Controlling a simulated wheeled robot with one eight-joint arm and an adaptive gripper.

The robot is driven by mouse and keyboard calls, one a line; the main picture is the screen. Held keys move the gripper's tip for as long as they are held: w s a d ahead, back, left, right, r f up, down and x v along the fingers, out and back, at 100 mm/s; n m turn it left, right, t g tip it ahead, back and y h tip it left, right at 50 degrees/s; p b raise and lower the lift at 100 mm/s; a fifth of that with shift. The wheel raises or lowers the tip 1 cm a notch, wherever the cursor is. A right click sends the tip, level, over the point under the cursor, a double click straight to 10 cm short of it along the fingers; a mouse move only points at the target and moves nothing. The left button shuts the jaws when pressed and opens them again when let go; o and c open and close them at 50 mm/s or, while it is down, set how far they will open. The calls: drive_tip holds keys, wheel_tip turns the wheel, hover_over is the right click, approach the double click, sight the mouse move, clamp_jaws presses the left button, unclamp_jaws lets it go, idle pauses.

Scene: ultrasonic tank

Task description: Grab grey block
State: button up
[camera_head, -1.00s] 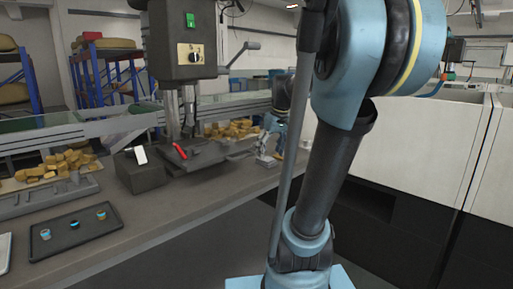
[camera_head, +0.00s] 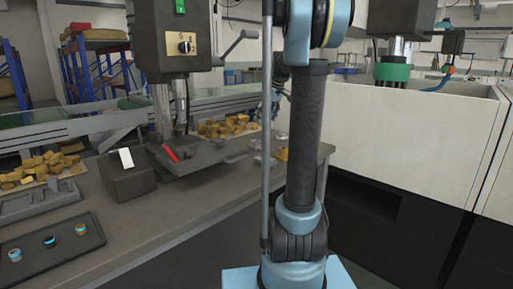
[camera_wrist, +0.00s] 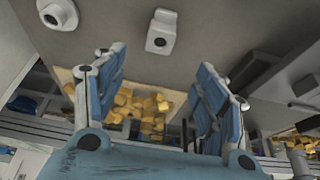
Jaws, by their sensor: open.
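In the wrist view, my gripper (camera_wrist: 161,60) is open, its two blue fingers apart with nothing between them. A light grey block (camera_wrist: 161,32) with a dark round mark lies on the grey table top, just beyond the fingertips and about midway between them. A second pale grey piece (camera_wrist: 57,14) with a round hole lies to the upper left. In the head view, small pale pieces (camera_head: 258,160) sit near the table's far end, too small to tell apart. My gripper is mostly hidden behind my arm there.
A drill press (camera_head: 178,45) stands on the table (camera_head: 190,205), with a dark box (camera_head: 127,182) beside it. A dark tray (camera_head: 50,262) holds small cups. Yellow-brown pieces (camera_wrist: 135,110) lie behind the grey block. A white tank (camera_head: 410,130) stands on the right.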

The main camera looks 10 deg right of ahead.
hover_over(257, 140)
drive_tip(key=s, duration=0.3)
drive_tip(key=f, duration=0.8)
drive_tip(key=shift+s+d, duration=0.2)
drive_tip(key=shift+d, duration=0.15)
drive_tip(key=shift+x, duration=2.7)
drive_tip(key=shift+d, duration=0.2)
drive_tip(key=c, duration=1.3)
